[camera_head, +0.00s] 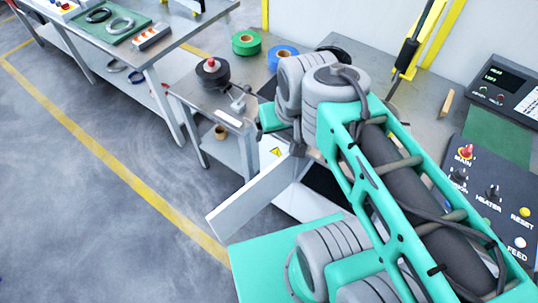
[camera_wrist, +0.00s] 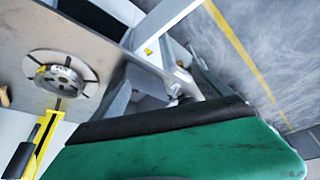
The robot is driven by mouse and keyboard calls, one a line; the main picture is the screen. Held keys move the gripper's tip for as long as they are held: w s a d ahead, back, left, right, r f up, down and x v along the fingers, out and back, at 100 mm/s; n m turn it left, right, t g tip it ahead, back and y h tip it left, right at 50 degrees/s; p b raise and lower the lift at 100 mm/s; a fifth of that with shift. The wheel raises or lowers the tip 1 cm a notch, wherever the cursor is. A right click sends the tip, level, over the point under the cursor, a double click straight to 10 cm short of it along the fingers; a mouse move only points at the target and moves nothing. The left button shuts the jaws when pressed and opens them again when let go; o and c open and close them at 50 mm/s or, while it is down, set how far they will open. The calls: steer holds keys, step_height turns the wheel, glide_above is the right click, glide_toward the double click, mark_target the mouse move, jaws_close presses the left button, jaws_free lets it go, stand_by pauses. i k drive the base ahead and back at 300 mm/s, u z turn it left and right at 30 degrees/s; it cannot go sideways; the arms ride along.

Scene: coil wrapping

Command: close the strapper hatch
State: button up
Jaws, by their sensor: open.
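The strapper hatch (camera_head: 255,193) is a pale flat panel in the head view. It stands swung open, sticking out to the lower left from the white strapper cabinet (camera_head: 275,153) with a yellow warning label. My gripper (camera_head: 271,117) shows only as a small green part beside the cabinet's top, above the hatch and apart from it; my arm hides much of it. In the wrist view a large green part with a black pad fills the bottom. My gripper is open, with nothing seen in it.
A small grey side table (camera_head: 218,103) with a black roll stands left of the cabinet. Green tape (camera_head: 246,43) and blue tape (camera_head: 283,57) lie on the bench behind. A control panel (camera_head: 490,190) is at right. Open floor with a yellow line lies left of the hatch.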

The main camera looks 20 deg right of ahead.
mark_target(226, 220)
steer(key=u, duration=1.9)
steer(key=i, duration=1.7)
steer(key=z, duration=3.6)
steer(key=k, duration=1.25)
steer(key=u, duration=0.95)
steer(key=i, duration=0.65)
steer(key=u, duration=0.5)
